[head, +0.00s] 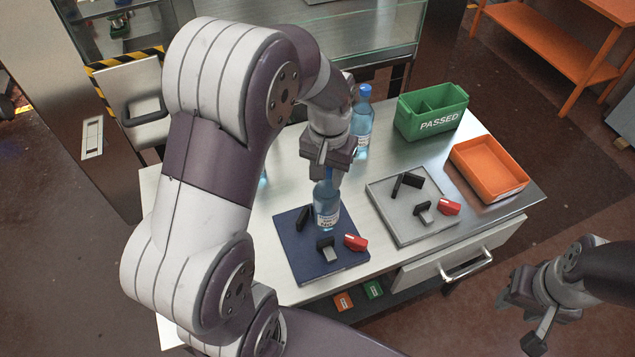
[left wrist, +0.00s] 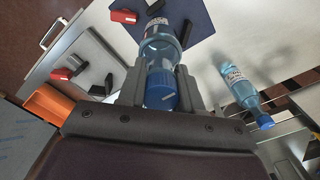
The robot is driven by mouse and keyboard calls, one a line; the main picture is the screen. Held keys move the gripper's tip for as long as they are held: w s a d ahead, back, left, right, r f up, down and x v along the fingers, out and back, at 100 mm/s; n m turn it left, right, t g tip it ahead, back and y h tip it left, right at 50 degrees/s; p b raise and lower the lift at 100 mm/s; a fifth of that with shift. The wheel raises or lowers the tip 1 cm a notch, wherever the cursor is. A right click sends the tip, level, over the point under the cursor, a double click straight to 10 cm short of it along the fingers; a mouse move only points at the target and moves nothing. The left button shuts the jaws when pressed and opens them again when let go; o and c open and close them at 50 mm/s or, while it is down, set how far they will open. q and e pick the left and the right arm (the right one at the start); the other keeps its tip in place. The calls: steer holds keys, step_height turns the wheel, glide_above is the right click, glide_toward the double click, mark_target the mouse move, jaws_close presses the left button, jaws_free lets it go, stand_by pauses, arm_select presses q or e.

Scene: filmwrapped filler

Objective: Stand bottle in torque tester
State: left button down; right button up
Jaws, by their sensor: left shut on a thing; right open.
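My left gripper (head: 328,165) is shut on the cap end of a clear blue bottle (head: 326,206) with a white label. The bottle is upright over the dark blue tester plate (head: 290,262), among its black posts (head: 304,217) and near its red block (head: 355,243). I cannot tell whether its base touches the plate. The left wrist view shows the blue cap (left wrist: 161,90) between the fingers. A similar grey tester plate (head: 400,225) is to the right, with no bottle on it. My right gripper (head: 520,318) is open and empty, right of the table.
Another blue-capped bottle (head: 362,122) stands behind my left gripper. A green bin marked PASSED (head: 432,124) and an orange tray (head: 490,190) are at the table's right side. My left arm hides the table's left part. An orange bench (head: 545,40) stands beyond.

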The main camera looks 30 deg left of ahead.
mark_target(318, 186)
arm_select(q)
steer(key=shift+a+f, duration=0.4)
steer(key=shift+a, duration=0.2)
steer(key=shift+a+f, duration=0.35)
steer(key=shift+a, duration=0.2)
steer(key=shift+f+p, duration=0.6)
steer(key=shift+f, duration=1.45)
steer(key=c, duration=0.8)
jaws_free()
steer(key=shift+o, duration=0.2)
step_height(318, 186, up, 12)
steer(key=s+d+f+m+t, duration=0.1)
steer(key=s+d+f, duration=0.4)
steer(key=s, duration=0.4)
steer(key=shift+d+f+b, duration=0.25)
steer(key=shift+f+b, duration=0.1)
steer(key=shift+f, duration=0.1)
